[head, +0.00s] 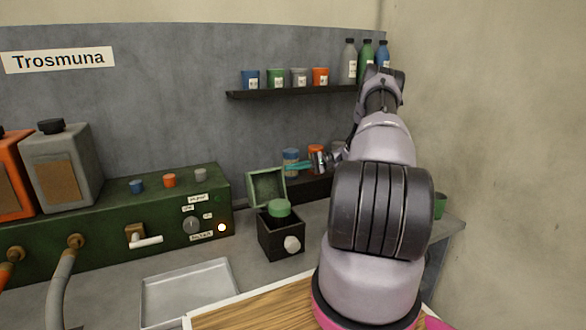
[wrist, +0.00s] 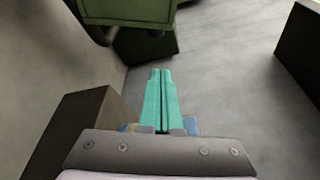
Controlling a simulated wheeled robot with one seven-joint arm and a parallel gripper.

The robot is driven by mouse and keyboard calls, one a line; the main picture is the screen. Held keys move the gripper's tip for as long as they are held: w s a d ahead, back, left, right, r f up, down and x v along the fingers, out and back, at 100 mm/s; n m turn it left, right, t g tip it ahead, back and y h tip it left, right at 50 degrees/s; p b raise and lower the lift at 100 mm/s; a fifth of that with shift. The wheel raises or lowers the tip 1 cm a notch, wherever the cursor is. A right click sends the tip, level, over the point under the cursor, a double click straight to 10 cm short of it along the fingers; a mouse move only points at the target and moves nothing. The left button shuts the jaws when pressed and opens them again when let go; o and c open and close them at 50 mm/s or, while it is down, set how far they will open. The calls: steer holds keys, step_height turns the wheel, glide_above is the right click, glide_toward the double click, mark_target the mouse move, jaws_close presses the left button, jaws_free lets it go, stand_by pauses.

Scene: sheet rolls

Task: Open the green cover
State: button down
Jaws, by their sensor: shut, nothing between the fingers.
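The green cover (head: 267,188) stands raised, close to upright, at the back of a small black box (head: 281,235). A round green button (head: 279,208) shows uncovered on top of the box, and a white knob (head: 292,244) is on its front. My gripper (head: 290,168) is just right of the cover's upper edge, near it; I cannot tell whether they touch. In the wrist view its teal fingers (wrist: 160,74) are together with nothing between them. A green part (wrist: 128,10) shows at the top of that view; I cannot tell which thing it belongs to.
A green control panel (head: 110,225) with knobs and a lever stands to the left. A metal tray (head: 188,290) lies in front of it. Jars (head: 291,158) stand behind my gripper. A shelf (head: 290,93) with cups and bottles is above. Bare grey counter (head: 315,235) lies right of the box.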

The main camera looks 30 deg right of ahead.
mark_target(279, 168)
steer(key=s+a, duration=0.1)
steer(key=a, duration=0.5)
steer(key=shift+s+a+r, duration=0.15)
steer(key=shift+s+r, duration=0.2)
steer(key=shift+r, duration=0.05)
steer(key=s+r+n, duration=0.2)
steer(key=s+r, duration=0.1)
steer(key=shift+s+r+n+t+y, duration=0.3)
steer(key=shift+y, duration=0.1)
